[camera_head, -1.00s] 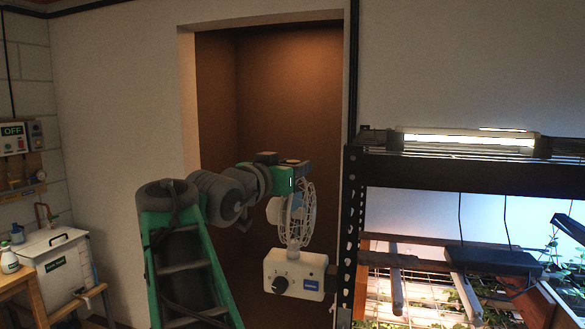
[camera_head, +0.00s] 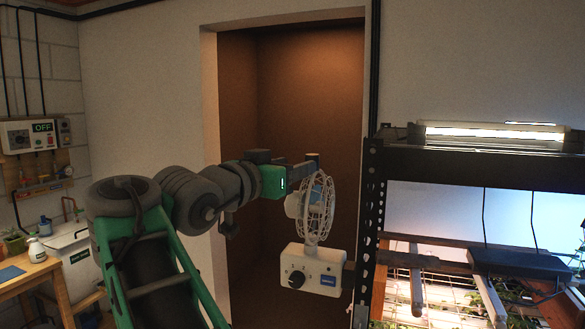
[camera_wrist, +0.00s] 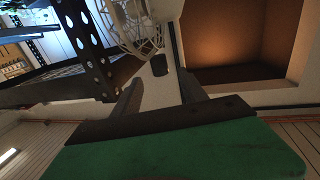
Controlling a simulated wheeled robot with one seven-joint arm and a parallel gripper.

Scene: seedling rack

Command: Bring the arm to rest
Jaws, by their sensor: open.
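My gripper (camera_wrist: 161,84) is open, with its two dark fingers apart above the green palm in the wrist view. In the head view my gripper (camera_head: 302,172) is at the end of my outstretched arm, in front of the brown recess and by the top of the white fan's cage. I see nothing held between the fingers. A small dark cylinder shows just beyond the fingertips in the wrist view; I cannot tell whether it touches them.
The white caged fan (camera_head: 318,205) on its control box (camera_head: 312,270) is close to my gripper. The black rack post (camera_head: 368,230) and the lit seedling rack stand to the right. A wooden table (camera_head: 25,275) and wall panel (camera_head: 30,134) are at left.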

